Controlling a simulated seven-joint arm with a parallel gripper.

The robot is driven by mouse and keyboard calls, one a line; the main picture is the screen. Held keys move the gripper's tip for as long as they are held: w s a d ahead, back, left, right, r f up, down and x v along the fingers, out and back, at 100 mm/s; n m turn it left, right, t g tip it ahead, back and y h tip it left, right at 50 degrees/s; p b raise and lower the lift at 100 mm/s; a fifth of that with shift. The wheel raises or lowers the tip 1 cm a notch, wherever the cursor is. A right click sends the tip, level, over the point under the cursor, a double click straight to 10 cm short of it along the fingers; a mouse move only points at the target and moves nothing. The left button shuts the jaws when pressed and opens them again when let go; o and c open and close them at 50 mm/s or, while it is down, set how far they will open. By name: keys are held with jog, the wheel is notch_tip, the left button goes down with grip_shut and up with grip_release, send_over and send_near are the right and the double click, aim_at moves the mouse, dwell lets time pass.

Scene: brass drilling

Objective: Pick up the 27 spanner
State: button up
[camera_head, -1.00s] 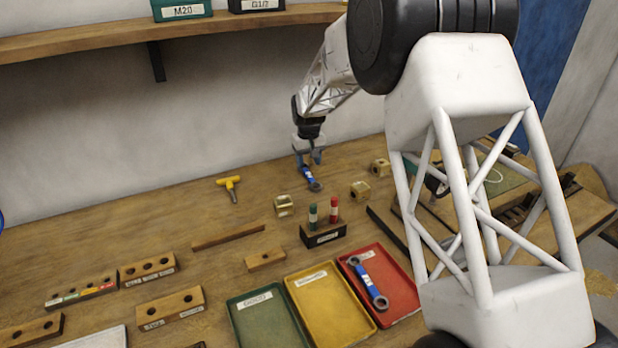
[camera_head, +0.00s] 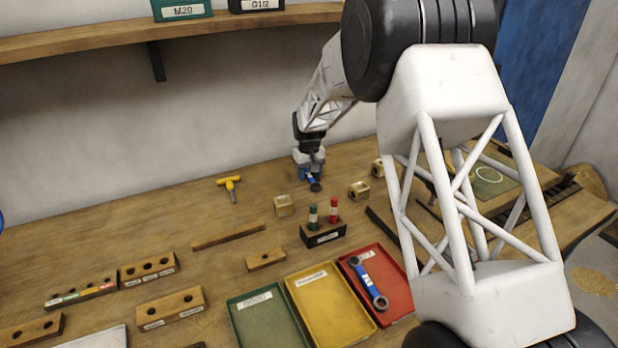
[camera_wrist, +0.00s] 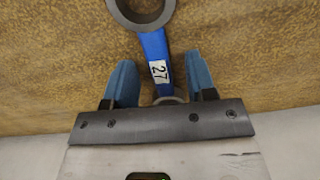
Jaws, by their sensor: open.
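The 27 spanner (camera_wrist: 155,52) has a blue handle with a white "27" label and a grey ring end at the top of the wrist view. It lies on the bench, and its small ring end (camera_head: 315,187) shows below my gripper in the head view. My gripper (camera_wrist: 160,84) is open, with one blue finger on each side of the handle and gaps visible on both sides. The spanner's other end is partly hidden behind the gripper body.
A second blue spanner (camera_head: 367,280) lies in the red tray (camera_head: 399,302). Brass blocks (camera_head: 284,206) (camera_head: 359,191) stand near my gripper. A holder (camera_head: 323,234) with a green and a red tool stands in front. A yellow T-handle tool (camera_head: 229,185) lies to the left.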

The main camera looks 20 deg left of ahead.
aim_at(309, 174)
jog(key=shift+c, duration=0.5)
grip_shut()
jog(key=shift+r, duration=0.1)
notch_tip(309, 174, up, 10)
dwell(0.5)
dwell(0.4)
